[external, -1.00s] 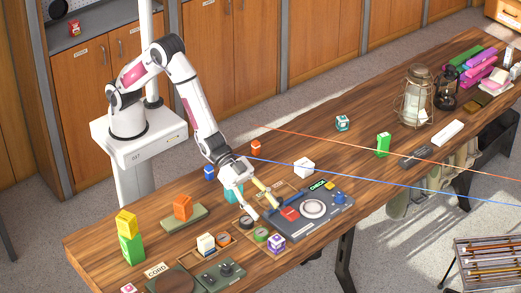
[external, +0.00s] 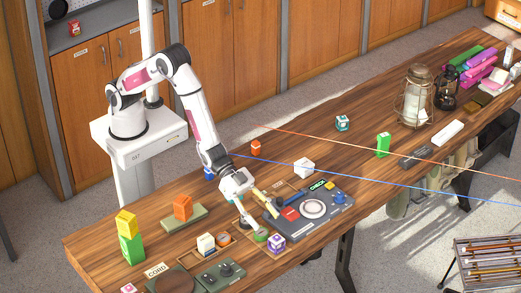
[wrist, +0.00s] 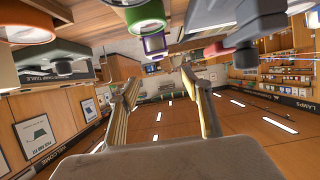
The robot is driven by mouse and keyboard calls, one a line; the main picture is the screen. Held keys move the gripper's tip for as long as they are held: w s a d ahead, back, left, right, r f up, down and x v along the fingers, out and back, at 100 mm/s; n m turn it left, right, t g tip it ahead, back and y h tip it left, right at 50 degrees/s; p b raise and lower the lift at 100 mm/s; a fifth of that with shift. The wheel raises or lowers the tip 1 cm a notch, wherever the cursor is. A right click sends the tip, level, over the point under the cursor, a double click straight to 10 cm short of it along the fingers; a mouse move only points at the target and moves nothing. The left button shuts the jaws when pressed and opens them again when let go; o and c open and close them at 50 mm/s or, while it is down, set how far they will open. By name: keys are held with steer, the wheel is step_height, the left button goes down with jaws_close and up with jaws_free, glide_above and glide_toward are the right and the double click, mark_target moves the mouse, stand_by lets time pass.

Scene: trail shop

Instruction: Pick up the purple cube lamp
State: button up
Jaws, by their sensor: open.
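The purple cube lamp (external: 276,243) is a small cube with pale faces, standing near the table's front edge beside a grey console. It also shows in the wrist view (wrist: 154,44), near the top middle. My gripper (external: 260,216) is open and empty, behind the lamp and a little to its left in the external view. It is apart from the lamp. In the wrist view, the two fingers (wrist: 158,77) are spread wide, with the lamp beyond and between them.
The grey console (external: 335,213) with a round dial is right of the lamp. A green round piece (external: 261,235) lies just left of it. Several blocks and lanterns stand elsewhere on the wooden table.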

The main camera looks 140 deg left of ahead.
mark_target(276, 244)
steer(key=shift+f, duration=0.95)
steer(key=shift+f, duration=0.15)
steer(key=shift+f, duration=0.5)
steer(key=shift+x, duration=2.45)
steer(key=c, duration=1.2)
